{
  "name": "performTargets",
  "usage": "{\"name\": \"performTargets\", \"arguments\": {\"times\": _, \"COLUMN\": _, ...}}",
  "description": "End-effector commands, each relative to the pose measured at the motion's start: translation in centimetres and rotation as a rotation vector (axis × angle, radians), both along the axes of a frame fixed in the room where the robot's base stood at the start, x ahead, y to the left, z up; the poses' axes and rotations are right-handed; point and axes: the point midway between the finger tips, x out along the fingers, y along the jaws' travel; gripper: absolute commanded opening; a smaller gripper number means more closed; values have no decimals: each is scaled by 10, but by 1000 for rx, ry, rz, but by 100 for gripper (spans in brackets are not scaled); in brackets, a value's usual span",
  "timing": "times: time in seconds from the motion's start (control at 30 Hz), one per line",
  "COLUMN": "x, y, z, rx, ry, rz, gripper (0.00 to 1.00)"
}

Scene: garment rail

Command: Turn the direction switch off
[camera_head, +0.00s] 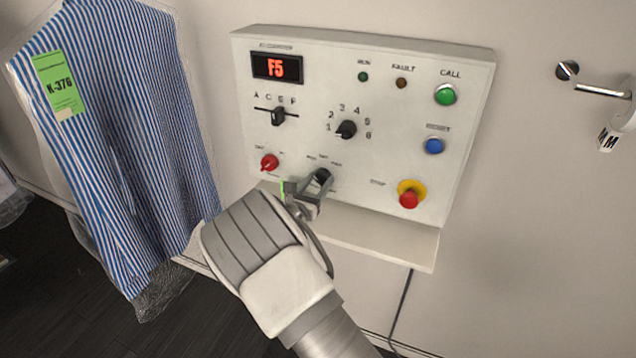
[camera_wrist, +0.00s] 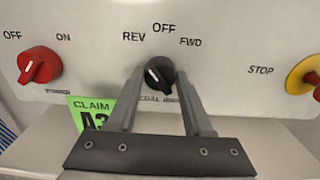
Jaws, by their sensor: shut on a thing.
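The direction switch is a black rotary knob (camera_wrist: 159,76) marked REV, OFF and FWD, low on the white control panel (camera_head: 300,120). Its white pointer mark leans to the upper left, toward REV rather than straight at OFF. In the head view the switch (camera_head: 322,174) is partly hidden by my gripper (camera_head: 317,184). In the wrist view my gripper (camera_wrist: 160,84) has one finger on each side of the knob and is shut on it.
A red OFF/ON knob (camera_wrist: 39,65) is to the left and the yellow-ringed red stop button (camera_head: 409,198) to the right. A ledge (camera_head: 390,240) juts out under the panel. A bagged striped shirt (camera_head: 120,130) hangs at left.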

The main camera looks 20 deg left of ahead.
Motion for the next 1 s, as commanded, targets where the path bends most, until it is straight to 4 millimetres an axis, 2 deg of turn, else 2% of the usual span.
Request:
{"name": "performTargets", "arguments": {"times": 0.27, "x": 0, "y": 0, "z": -3, "rx": 81, "ry": -6, "rz": 0, "gripper": 0}}
{"name": "performTargets", "arguments": {"times": 1.0, "x": 0, "y": 0, "z": -4, "rx": 601, "ry": -48, "rz": 0, "gripper": 0}}
